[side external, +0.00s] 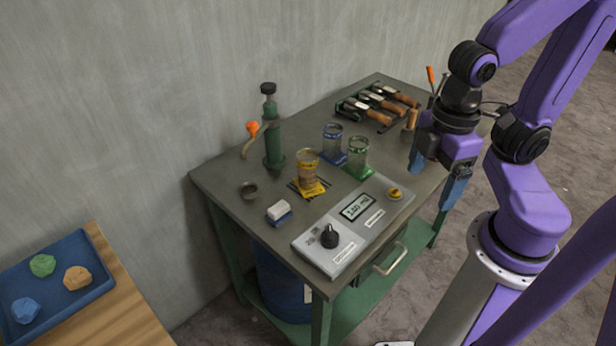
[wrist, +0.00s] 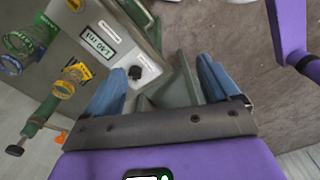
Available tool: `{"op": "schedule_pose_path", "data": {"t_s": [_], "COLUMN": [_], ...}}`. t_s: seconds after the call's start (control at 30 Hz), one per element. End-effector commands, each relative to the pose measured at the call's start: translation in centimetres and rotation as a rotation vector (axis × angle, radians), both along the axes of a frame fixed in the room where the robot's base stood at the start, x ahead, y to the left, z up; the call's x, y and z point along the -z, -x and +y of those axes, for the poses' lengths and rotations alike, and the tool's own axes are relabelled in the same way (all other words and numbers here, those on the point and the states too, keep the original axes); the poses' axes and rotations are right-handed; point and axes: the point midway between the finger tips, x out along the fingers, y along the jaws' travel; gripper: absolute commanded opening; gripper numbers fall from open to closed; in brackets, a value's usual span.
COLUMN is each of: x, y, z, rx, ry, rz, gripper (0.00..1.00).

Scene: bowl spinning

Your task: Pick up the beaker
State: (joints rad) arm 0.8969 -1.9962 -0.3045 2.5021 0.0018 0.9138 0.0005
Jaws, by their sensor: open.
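Three glass beakers stand upright on the bench: one with a yellow band and contents (side external: 308,165), one blue (side external: 332,138) and one green (side external: 358,152). In the wrist view the yellow beaker (wrist: 64,88), green beaker (wrist: 20,42) and blue beaker (wrist: 10,64) lie at the left, outside the fingers. My gripper (side external: 434,182) is open and empty, its blue fingers pointing down beside the bench's right edge, to the right of the beakers. The wrist view shows the gripper (wrist: 160,85) with both fingers wide apart.
A grey device (side external: 340,248) with a display and knobs occupies the bench front. A green dispenser bottle (side external: 273,135) stands behind the yellow beaker. Wooden-handled tools (side external: 382,105) sit in a rack at the back.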

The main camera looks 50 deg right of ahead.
Motion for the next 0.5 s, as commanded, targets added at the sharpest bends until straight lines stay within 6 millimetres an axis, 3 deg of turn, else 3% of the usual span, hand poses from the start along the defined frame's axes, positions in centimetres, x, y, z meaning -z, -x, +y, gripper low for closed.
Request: {"op": "schedule_pose_path", "data": {"t_s": [0.17,0.27,0.5], "x": [-0.1,-0.3,-0.6], "y": [-0.8,-2.7,-10.7], "z": [0.4,1.3,3.3], "rx": [-0.014,-0.053,-0.213], "ry": [0.002,0.006,0.017], "rz": [0.0,-0.001,-0.003], "gripper": [0.89,0.89,0.89]}}
